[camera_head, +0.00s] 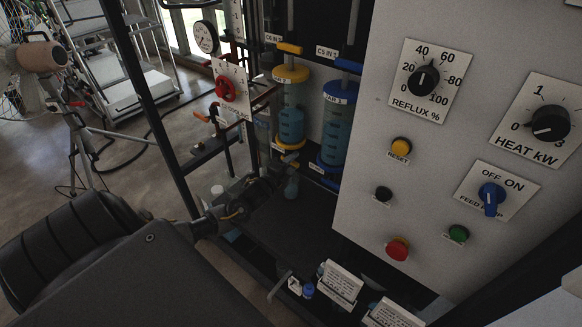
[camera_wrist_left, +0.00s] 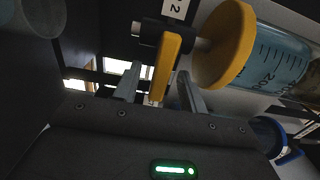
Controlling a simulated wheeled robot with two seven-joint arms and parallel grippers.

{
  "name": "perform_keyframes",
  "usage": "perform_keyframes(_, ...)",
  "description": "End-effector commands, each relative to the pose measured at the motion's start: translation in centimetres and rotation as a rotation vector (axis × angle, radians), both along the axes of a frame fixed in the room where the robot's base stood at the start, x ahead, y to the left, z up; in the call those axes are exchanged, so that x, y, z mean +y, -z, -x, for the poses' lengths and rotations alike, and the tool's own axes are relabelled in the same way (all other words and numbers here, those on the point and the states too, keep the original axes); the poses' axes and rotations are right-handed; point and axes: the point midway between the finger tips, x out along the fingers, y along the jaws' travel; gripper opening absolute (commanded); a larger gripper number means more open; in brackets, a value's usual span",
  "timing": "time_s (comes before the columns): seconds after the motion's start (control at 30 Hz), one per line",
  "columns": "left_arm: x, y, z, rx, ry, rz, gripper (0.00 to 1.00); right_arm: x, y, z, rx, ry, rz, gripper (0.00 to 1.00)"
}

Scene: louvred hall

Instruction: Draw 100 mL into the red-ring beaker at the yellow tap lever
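The yellow tap lever (camera_head: 289,146) sits below the left column with yellow caps (camera_head: 291,72). In the left wrist view the lever (camera_wrist_left: 167,65) shows between the two fingers of my left gripper (camera_wrist_left: 160,90). The fingers are apart, with a gap on each side of the lever. In the head view my left gripper (camera_head: 272,172) is just below that tap. A small pale translucent vessel (camera_head: 291,188) stands beneath the tap; I see no red ring on it. A translucent vessel (camera_wrist_left: 42,12) also shows at the wrist view's upper left. My right gripper is not in view.
A blue-capped column (camera_head: 336,122) stands right of the yellow one. The control panel (camera_head: 375,130) with knobs and buttons fills the right side. A red valve wheel (camera_head: 226,89) is at the left. The dark shelf (camera_head: 300,222) below is mostly bare, with white label cards (camera_head: 340,284) in front.

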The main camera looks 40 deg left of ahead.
Motion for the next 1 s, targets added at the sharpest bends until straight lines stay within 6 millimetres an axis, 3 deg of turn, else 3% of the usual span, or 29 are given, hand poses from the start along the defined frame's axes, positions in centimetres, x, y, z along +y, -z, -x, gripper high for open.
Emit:
perform_keyframes(0.27, -0.1, 0.0, 0.5, 0.003, 0.002, -0.001, 0.42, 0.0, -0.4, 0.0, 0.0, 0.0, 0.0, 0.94)
perform_keyframes(0.7, -0.2, -0.1, 5.8, 0.004, 0.002, -0.001, 0.42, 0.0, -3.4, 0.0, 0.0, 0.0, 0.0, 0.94)
perform_keyframes(1.0, -0.3, 0.1, 7.1, 0.002, 0.002, -0.002, 0.42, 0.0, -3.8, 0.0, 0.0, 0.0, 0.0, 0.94)
